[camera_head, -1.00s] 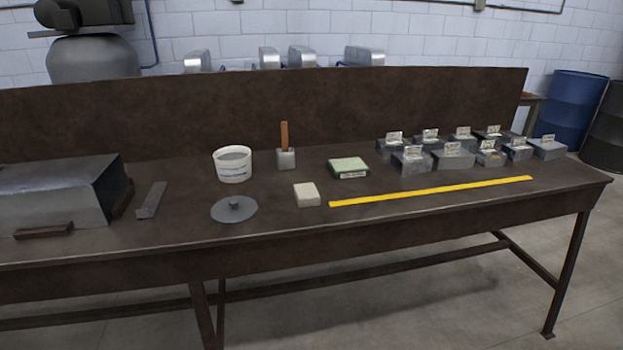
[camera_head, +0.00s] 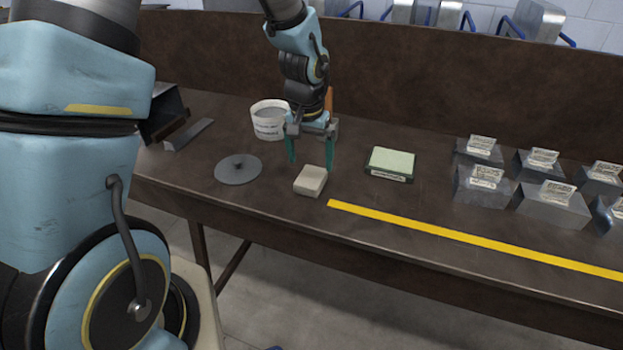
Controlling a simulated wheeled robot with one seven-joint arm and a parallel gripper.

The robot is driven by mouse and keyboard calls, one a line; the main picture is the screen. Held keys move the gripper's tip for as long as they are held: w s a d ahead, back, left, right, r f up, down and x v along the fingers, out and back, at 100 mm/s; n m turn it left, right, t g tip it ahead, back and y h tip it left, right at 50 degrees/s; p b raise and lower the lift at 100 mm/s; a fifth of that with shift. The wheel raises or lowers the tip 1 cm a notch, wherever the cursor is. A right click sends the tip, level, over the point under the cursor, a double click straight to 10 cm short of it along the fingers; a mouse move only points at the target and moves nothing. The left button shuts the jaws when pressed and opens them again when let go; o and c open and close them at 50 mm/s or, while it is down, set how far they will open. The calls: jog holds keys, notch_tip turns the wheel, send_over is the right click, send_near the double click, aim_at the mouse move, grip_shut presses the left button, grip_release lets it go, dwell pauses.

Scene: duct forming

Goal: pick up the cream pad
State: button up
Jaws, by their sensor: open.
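The cream pad (camera_head: 310,180) is a small pale block lying flat on the brown workbench, near the left end of the yellow strip. My gripper (camera_head: 311,163) points down just above and behind the pad. Its two green fingers are spread apart, with nothing between them that I can make out. The fingertips look close to the pad's far edge; I cannot tell whether they touch it.
A green-topped box (camera_head: 391,163) lies right of the pad. A grey lidded disc (camera_head: 238,169) lies left, and a white tub (camera_head: 269,120) stands behind. The yellow strip (camera_head: 450,234) runs right along the bench (camera_head: 420,260). Labelled metal blocks (camera_head: 482,187) stand at right.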

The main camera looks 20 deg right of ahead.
aim_at(311, 176)
jog(key=shift+d+f, duration=0.1)
jog(key=shift+f, duration=0.3)
jog(key=shift+w+d+f+p, duration=0.1)
jog(key=shift+w+f+p, duration=0.2)
jog(key=shift+f, duration=0.6)
jog(key=shift+w+d+f+p, duration=0.1)
jog(key=shift+w+f+p, duration=0.1)
jog(key=shift+f+p, duration=0.45)
jog(key=shift+w+d+f+p, duration=0.15)
jog(key=shift+w+f, duration=0.1)
jog(key=shift+f, duration=0.85)
jog(key=c, duration=1.2)
jog(key=shift+r, duration=0.15)
notch_tip(311, 176, up, 10)
jog(key=b, duration=0.2)
